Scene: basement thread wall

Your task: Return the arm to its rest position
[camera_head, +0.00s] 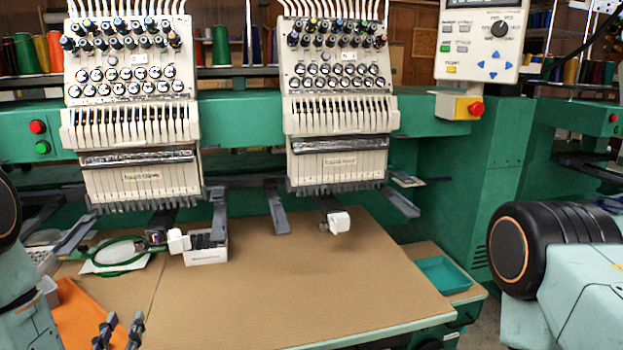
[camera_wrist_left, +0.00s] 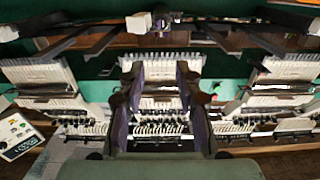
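My left gripper (camera_head: 120,327) shows at the bottom left of the head view, low over the left part of the table. Its two dark fingers stand apart with nothing between them. In the left wrist view the open fingers (camera_wrist_left: 158,75) frame one of the machine heads (camera_wrist_left: 160,100) in the background. Part of my left arm shows at the left edge of the head view. My right arm (camera_head: 560,250) shows at the right edge, with a black round joint and a pale link. My right gripper is not in view.
A brown table (camera_head: 290,280) has a wide clear middle. A green hoop (camera_head: 118,258), a small white box (camera_head: 206,249) and orange cloth (camera_head: 88,312) lie on its left. Two embroidery heads (camera_head: 130,125) hang over the back. A teal tray (camera_head: 443,274) stands at the right.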

